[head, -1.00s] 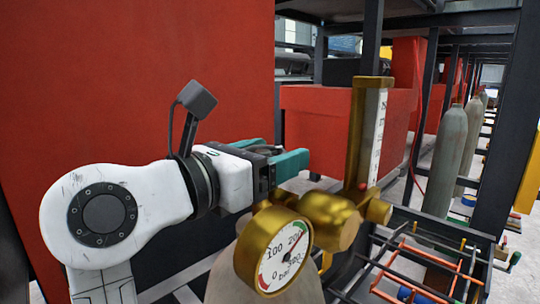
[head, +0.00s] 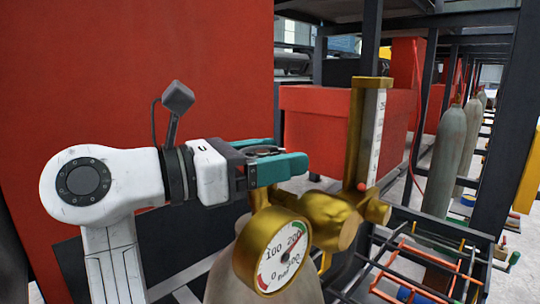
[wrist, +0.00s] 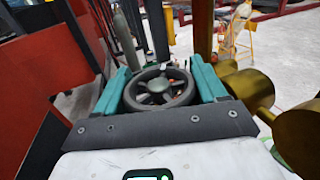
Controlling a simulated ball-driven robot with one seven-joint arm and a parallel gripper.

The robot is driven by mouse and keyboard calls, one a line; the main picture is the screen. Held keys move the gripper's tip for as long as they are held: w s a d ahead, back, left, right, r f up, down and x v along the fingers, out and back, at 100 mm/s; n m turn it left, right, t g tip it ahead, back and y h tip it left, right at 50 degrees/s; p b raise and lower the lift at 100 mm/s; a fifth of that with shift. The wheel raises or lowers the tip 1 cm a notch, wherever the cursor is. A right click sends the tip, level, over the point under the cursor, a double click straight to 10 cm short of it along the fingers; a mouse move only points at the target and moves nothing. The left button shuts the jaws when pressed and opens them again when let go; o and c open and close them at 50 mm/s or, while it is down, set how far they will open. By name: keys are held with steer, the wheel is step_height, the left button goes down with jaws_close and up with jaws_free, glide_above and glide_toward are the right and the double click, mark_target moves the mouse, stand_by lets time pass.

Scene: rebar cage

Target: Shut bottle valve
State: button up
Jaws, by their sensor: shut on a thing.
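The bottle valve's dark round handwheel (wrist: 160,88) lies between the two teal fingers of my gripper (wrist: 160,84) in the wrist view. My gripper is shut on the wheel, one finger at each side of its rim. In the head view my gripper (head: 281,165) reaches in from the left, level above the grey bottle (head: 222,275), and its fingers hide most of the wheel (head: 264,151). The brass regulator (head: 328,215) with its round gauge (head: 272,252) sits just right of and below my fingers. The gauge needle points near 200.
A tall brass flow tube (head: 367,130) with a white scale rises close to the right of my gripper. A red panel (head: 130,80) fills the left. A rebar cage (head: 430,265) lies at lower right, and other grey bottles (head: 448,160) stand beyond.

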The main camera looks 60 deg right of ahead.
steer(key=m+g+y, duration=0.1)
steer(key=m+g, duration=0.1)
steer(key=m+g+y, duration=0.1)
steer(key=g+y, duration=0.1)
steer(key=shift+s+f+m+g+y, duration=0.2)
steer(key=shift+m+g+y, duration=0.1)
steer(key=shift+m+g, duration=0.1)
steer(key=shift+s+a+m+g+y, duration=0.1)
steer(key=shift+a+m+g+y, duration=0.05)
steer(key=shift+m+g+y, duration=0.8)
steer(key=shift+a+m+g+y, duration=0.1)
steer(key=shift+m+g+y, duration=0.55)
steer(key=shift+y, duration=0.6)
steer(key=shift+f, duration=0.1)
steer(key=o, duration=1)
steer(key=shift+a, duration=0.1)
steer(key=shift+b+v, duration=2.15)
steer(key=shift+v, duration=1.6)
